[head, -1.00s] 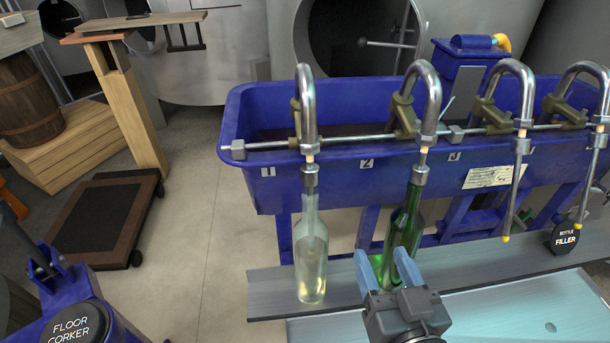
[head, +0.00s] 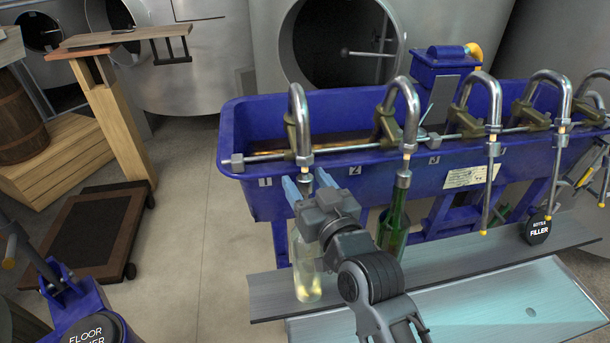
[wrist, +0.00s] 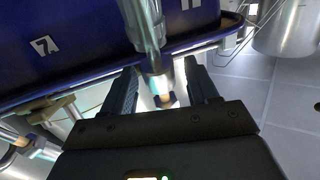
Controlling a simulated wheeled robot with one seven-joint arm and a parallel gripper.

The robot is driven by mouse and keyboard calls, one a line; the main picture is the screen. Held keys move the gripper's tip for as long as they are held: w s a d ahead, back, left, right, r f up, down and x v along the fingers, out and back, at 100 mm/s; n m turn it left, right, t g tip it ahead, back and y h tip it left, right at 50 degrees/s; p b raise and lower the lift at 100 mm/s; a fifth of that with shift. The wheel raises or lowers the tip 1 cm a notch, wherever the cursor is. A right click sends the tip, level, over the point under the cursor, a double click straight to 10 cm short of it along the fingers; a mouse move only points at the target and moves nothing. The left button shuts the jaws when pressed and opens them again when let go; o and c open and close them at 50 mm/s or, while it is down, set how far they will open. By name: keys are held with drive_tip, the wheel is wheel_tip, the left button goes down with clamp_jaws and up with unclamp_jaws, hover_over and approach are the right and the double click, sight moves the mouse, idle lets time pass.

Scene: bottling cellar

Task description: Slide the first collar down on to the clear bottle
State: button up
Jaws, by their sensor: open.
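The clear bottle (head: 306,286), with a little pale liquid, stands upright on the shelf under spout 1; my gripper hides its neck and mouth. The first collar (head: 304,186), a metal sleeve on spout 1, is partly hidden by my gripper (head: 305,182). In the wrist view, which looks upside down, the collar (wrist: 145,32) is a shiny cylinder, with a tan ring on the tube beside it. My gripper (wrist: 160,68) is open, one finger on either side of the spout tube near the collar's end. I cannot tell whether the fingers touch it.
A green bottle (head: 394,228) stands under spout 2, close to the right, with its collar (head: 404,180) at its mouth. The blue trough (head: 340,125) and its bent metal spouts are just behind my gripper. Open floor (head: 200,230) lies to the left.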

drive_tip(key=shift+w+a, duration=0.15)
drive_tip(key=shift+w, duration=0.25)
drive_tip(key=c, duration=0.6)
drive_tip(key=shift+o, duration=0.2)
drive_tip(key=shift+s+f+b, duration=0.2)
drive_tip(key=shift+f+b, duration=0.85)
drive_tip(key=shift+b, duration=0.2)
drive_tip(key=o, duration=0.6)
drive_tip(key=shift+c, duration=0.2)
